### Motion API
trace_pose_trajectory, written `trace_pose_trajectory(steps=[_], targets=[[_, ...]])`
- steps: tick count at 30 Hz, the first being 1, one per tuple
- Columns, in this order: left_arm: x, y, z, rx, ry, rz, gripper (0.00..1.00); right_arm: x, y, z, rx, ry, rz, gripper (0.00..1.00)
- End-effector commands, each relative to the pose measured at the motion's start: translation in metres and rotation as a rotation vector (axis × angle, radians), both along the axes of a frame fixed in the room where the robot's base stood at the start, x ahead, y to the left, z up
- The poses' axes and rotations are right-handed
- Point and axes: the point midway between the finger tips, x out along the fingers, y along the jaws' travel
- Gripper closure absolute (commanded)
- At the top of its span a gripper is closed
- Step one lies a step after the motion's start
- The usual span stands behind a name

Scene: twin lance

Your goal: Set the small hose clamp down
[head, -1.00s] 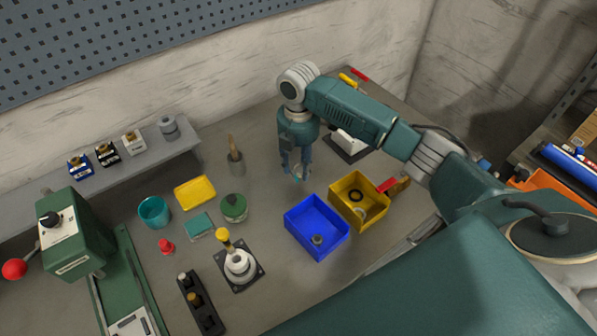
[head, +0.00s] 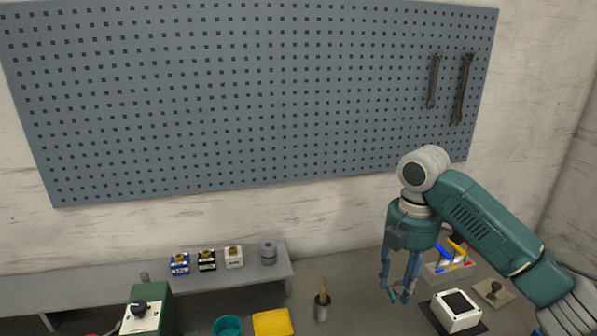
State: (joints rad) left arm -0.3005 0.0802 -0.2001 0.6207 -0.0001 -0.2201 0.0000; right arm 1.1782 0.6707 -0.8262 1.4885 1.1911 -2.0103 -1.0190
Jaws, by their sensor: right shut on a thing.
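My right gripper (head: 401,294) points down over the bench at the lower right of the head view. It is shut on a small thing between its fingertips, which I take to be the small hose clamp. The fingers hide most of it, so its shape is not clear. The gripper stands just left of a white box with a dark top (head: 457,310), seemingly above the bench top. My left gripper is not in view.
A brush in a grey holder (head: 321,306) stands left of the gripper. A yellow tray (head: 272,322) and teal cup (head: 227,326) show at the bottom edge. A shelf (head: 100,284) holds several small bottles. A pegboard (head: 240,100) with two wrenches hangs behind.

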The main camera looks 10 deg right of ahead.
Motion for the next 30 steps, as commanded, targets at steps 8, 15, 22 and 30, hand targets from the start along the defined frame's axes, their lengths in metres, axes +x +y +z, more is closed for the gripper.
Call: trace_pose_trajectory(steps=[8, 15, 22, 30], targets=[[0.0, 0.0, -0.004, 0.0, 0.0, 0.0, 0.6, -0.026, 0.023, -0.002, -0.002, -0.002, -0.351, 0.8], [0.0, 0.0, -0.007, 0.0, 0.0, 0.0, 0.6, -0.065, 0.046, -0.008, -0.003, -0.002, -0.734, 0.8], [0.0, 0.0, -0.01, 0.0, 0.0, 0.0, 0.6, -0.109, 0.063, -0.018, -0.003, -0.002, -1.096, 0.8], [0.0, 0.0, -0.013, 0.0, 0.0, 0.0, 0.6, -0.161, 0.076, -0.029, -0.002, -0.001, -1.463, 0.8]])
